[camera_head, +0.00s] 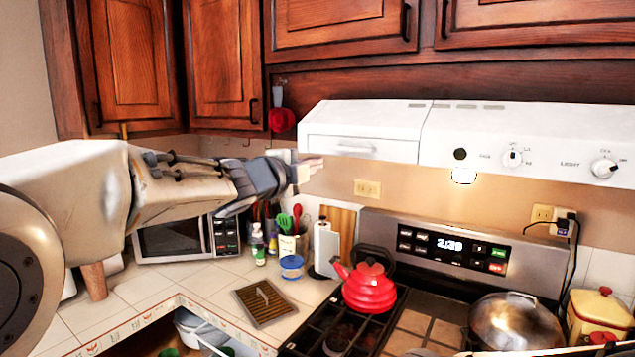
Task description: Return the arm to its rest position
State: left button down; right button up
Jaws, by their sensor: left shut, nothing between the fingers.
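My left arm comes in from the left and stretches across the view above the tiled counter. Its gripper (308,168) is at the arm's right end, shut with nothing held, in the air in front of the backsplash and just below the left end of the white range hood (365,135). My right gripper is not in view.
Below the arm are a microwave (175,241), bottles, a utensil holder and a paper towel roll (327,248). A red kettle (368,287) and a lidded pan (515,322) stand on the stove. Wooden cabinets (130,60) hang above. A brown board (264,302) lies on the counter.

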pick_arm(q)
jog(key=s+d+f+n+g+y+b, duration=0.1)
jog(key=s+f+n+g+y, duration=0.1)
jog(key=s+f+n, duration=0.35)
jog(key=s+f+n+g+y, duration=0.1)
jog(key=s+f+n+y, duration=0.15)
jog(key=f, duration=0.65)
jog(key=s+a+f+n+g+y, duration=0.1)
jog(key=s+f+n+g, duration=0.1)
jog(key=s+f+g, duration=0.2)
jog(key=s+a+f+n+g+b, duration=0.1)
jog(key=s+f+n+g, duration=0.2)
jog(key=s+f, duration=0.8)
jog(key=s+f+n+g+y+b, duration=0.1)
jog(key=s+f+g, duration=0.4)
jog(key=s, duration=1.2)
notch_tip(320, 180, down, 2)
jog(key=shift+a+f+n+g+y, duration=0.2)
jog(key=shift+a+n+g+y, duration=0.15)
jog(key=shift+n, duration=0.45)
